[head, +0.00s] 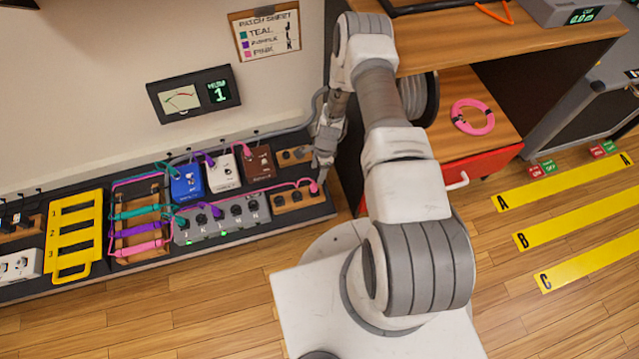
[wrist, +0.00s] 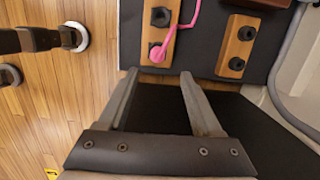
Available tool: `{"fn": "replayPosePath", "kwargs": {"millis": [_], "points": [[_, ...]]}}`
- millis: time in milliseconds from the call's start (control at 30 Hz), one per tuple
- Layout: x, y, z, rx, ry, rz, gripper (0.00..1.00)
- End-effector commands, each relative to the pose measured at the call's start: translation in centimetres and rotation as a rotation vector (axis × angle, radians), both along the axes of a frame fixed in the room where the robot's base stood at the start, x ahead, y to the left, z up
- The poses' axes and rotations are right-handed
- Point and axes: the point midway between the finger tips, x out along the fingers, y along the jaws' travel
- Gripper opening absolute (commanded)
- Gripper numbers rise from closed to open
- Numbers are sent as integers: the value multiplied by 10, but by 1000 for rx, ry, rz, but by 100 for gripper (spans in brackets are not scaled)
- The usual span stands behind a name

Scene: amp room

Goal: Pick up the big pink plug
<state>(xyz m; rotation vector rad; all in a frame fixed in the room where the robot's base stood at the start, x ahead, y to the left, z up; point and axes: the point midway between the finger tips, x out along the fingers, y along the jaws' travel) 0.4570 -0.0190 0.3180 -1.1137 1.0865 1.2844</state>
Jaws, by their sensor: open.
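The big pink plug (head: 313,186) stands in the end socket of a wooden socket block (head: 284,201) at the right end of the pedal board. A pink cable runs left from it. In the wrist view the pink plug (wrist: 157,53) is in the same wooden block (wrist: 176,16), just beyond the fingertips and roughly centred between them. My gripper (wrist: 158,75) is open, with nothing between its fingers. In the head view my gripper (head: 321,172) is beside the plug and close above it. Whether a finger touches the plug cannot be told.
A second wooden block (wrist: 238,45) with dark sockets lies near. A grey pedal unit (head: 222,218), a brown pedal (head: 259,167) and a yellow rack (head: 75,235) share the board. A pink cable coil (head: 472,117) lies on the wooden cabinet at right. Floor in front is clear.

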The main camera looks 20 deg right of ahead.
Motion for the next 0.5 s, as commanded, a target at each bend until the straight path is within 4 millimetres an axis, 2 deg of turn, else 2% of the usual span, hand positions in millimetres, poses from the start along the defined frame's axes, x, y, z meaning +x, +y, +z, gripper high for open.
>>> {"fn": "replayPosePath", "kwargs": {"millis": [100,500], "points": [[-5,1,-15,2,8,-16,66],[-7,12,-54,2,8,-16,66]]}}
